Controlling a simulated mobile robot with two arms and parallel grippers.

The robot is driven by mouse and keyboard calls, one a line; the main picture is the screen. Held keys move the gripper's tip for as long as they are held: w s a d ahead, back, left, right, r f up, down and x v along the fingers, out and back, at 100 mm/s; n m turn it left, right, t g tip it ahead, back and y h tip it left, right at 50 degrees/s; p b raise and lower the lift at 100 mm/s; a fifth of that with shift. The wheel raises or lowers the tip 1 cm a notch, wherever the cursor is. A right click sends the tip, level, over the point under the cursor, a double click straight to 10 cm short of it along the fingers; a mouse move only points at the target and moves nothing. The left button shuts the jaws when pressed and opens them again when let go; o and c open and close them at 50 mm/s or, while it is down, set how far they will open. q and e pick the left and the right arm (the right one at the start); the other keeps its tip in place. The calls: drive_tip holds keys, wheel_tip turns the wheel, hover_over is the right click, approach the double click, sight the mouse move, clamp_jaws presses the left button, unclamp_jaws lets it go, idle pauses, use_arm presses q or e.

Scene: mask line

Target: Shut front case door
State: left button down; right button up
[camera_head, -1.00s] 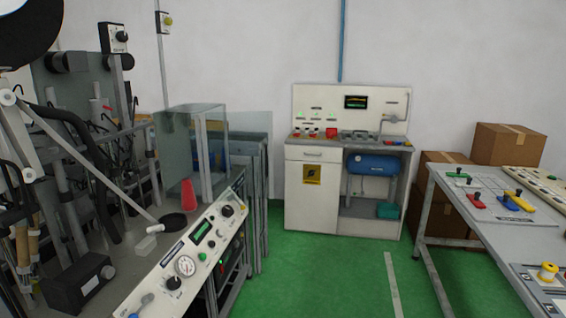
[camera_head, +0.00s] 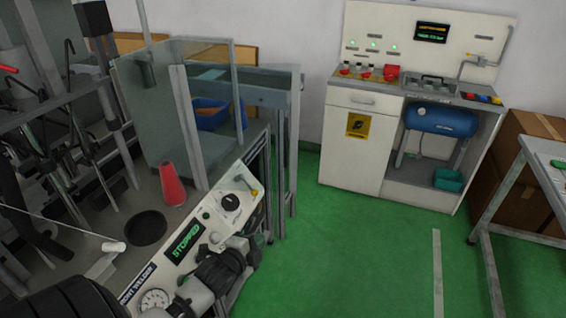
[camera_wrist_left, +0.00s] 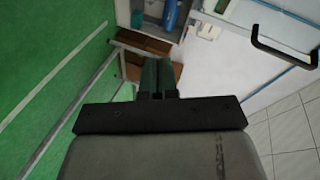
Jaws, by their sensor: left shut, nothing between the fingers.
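The welder's case shows in the head view as clear panels in grey frames (camera_head: 178,95) above the left machine. I cannot tell for sure which panel is the front door. In the left wrist view a clear framed panel with a black bar handle (camera_wrist_left: 284,50) is at the upper right, apart from my fingers. My left gripper (camera_head: 240,252) is low in the head view, in front of the sloped control panel (camera_head: 160,265), whose screen reads "STOPPED". Its fingers (camera_wrist_left: 157,75) are together and empty. My right gripper is not in view.
A red cone (camera_head: 172,185) and a black round dish (camera_head: 146,228) are on the machine bed. A blue bin (camera_head: 208,115) is behind the clear panels. A white workstation (camera_head: 350,140) stands at the back. The green floor (camera_head: 350,265) between is clear.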

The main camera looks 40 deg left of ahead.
use_arm(q)
wheel_tip(320, 180, up, 16)
drive_tip(key=d+m+t+h, duration=0.1)
drive_tip(key=d+m+t, duration=0.1)
drive_tip(key=m+t, duration=0.15)
drive_tip(key=w+a+p, duration=0.3)
drive_tip(key=w, duration=1)
drive_tip(key=shift+w+f+m, duration=0.15)
drive_tip(key=shift+w+m, duration=0.05)
drive_tip(key=shift+m, duration=0.25)
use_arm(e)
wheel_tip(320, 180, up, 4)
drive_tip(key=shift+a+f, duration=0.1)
use_arm(q)
drive_tip(key=shift+a, duration=0.1)
